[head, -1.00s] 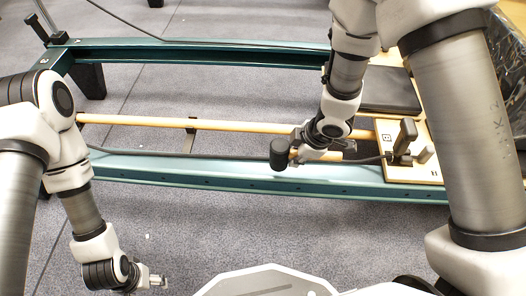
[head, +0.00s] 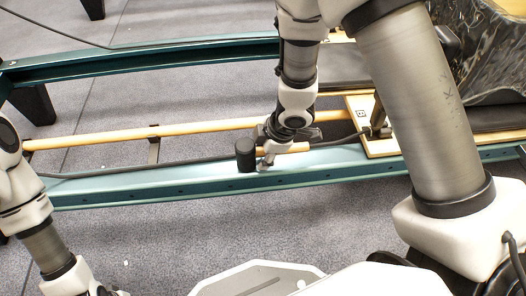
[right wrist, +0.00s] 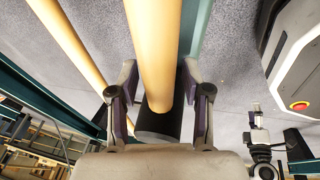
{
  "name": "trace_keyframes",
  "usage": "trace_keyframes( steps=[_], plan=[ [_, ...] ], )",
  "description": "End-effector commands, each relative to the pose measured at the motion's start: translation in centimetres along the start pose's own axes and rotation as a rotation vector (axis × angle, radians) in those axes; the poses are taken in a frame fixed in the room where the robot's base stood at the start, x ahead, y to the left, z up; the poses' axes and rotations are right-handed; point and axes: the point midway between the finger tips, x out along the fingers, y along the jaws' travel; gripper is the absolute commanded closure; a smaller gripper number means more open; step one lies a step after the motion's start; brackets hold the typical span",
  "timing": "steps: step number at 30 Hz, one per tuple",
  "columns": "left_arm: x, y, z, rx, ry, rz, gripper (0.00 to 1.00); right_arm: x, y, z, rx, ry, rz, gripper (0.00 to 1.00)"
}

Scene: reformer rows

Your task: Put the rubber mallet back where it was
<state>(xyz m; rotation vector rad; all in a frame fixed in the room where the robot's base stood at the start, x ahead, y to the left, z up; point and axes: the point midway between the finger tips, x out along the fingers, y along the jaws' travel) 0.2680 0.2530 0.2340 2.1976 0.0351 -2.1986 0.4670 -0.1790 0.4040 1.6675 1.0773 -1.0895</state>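The rubber mallet has a black cylindrical head (head: 246,155) and a pale wooden handle (head: 294,149). My right gripper (head: 268,160) is shut on the handle close to the head, above the teal near rail. The head points left and the handle right in the head view. In the right wrist view the handle (right wrist: 157,50) runs between the two fingers, with the dark head (right wrist: 158,122) beyond it. My left gripper is mostly cut off at the bottom of the head view; a small gripper (right wrist: 256,110) at the right of the right wrist view appears to be it.
The teal reformer frame (head: 150,187) spans the view, with a long wooden rail (head: 200,131) inside and a black rope along it. A wooden board (head: 382,147) with black fittings lies right. A shiny dark covered object (head: 490,60) stands far right. Grey carpet in front is clear.

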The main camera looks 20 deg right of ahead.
Motion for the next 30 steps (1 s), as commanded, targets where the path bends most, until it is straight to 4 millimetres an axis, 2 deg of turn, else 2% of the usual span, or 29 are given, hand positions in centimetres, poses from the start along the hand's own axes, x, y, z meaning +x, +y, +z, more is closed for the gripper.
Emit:
trace_keyframes(
  steps=[8, 11, 18, 21, 25, 30],
  plan=[
    [-0.5, 0.0, 0.0, 0.0, 0.0, 0.0, 0.27, -0.6, 0.1, -0.1, 0.0, 0.0, 0.001, 0.52],
    [-1.6, 0.0, 0.0, 0.0, 0.0, 0.0, 0.27, -2.2, 0.2, -0.2, 0.002, 0.001, 0.0, 0.52],
    [-5.7, 0.0, 0.0, 0.0, 0.0, 0.0, 0.27, -8.7, 0.3, -0.3, 0.002, 0.002, 0.001, 0.52],
    [-6.9, 0.1, 0.0, 0.0, 0.0, 0.0, 0.27, -10.8, 0.2, -0.3, 0.002, 0.001, 0.001, 0.52],
    [-7.5, 0.1, 0.0, 0.0, 0.0, 0.0, 0.27, -12.2, 0.1, -0.2, 0.0, 0.001, 0.0, 0.52],
    [-7.5, 0.1, 0.0, 0.0, 0.0, 0.0, 0.27, -12.3, 0.0, -0.1, 0.002, 0.0, -0.001, 0.52]
  ],
)
